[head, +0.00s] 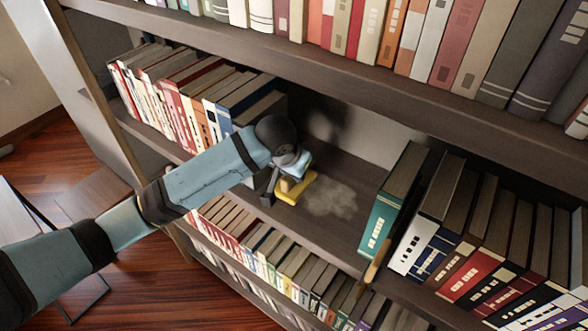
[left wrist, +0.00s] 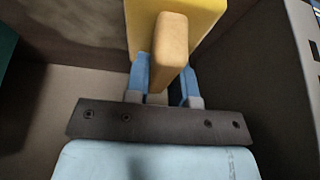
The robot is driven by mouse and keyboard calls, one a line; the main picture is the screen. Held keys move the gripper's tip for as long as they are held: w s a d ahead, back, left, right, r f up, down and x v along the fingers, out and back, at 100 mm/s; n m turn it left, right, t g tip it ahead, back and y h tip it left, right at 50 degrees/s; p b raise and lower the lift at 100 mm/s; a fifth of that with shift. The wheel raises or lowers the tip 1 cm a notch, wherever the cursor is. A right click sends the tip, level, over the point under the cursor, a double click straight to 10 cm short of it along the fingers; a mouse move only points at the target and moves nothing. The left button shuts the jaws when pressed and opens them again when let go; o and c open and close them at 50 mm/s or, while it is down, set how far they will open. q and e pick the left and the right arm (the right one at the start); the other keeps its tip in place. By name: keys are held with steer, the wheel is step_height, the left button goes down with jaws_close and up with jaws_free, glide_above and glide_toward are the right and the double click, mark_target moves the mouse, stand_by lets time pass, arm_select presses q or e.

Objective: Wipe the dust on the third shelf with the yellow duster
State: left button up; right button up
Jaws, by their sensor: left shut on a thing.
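The yellow duster (head: 296,188) is at the shelf surface, just left of a pale dust patch (head: 332,198). My left gripper (head: 282,183) is shut on the duster's handle. In the left wrist view the orange-tan handle (left wrist: 171,55) sits between the blue fingers of my left gripper (left wrist: 163,82), with the yellow body (left wrist: 139,28) beyond it. The dust lies in the gap between books on the shelf (head: 330,235). I cannot tell whether the duster's underside presses on the board. My right gripper is not in view.
A row of books (head: 190,95) stands left of the gap. A green book (head: 392,200) leans at its right, with more books (head: 480,230) beyond. The shelf above (head: 300,60) hangs over my arm. Books fill the shelf below (head: 270,260).

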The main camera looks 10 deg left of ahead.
arm_select(q)
steer(key=shift+f, duration=0.95)
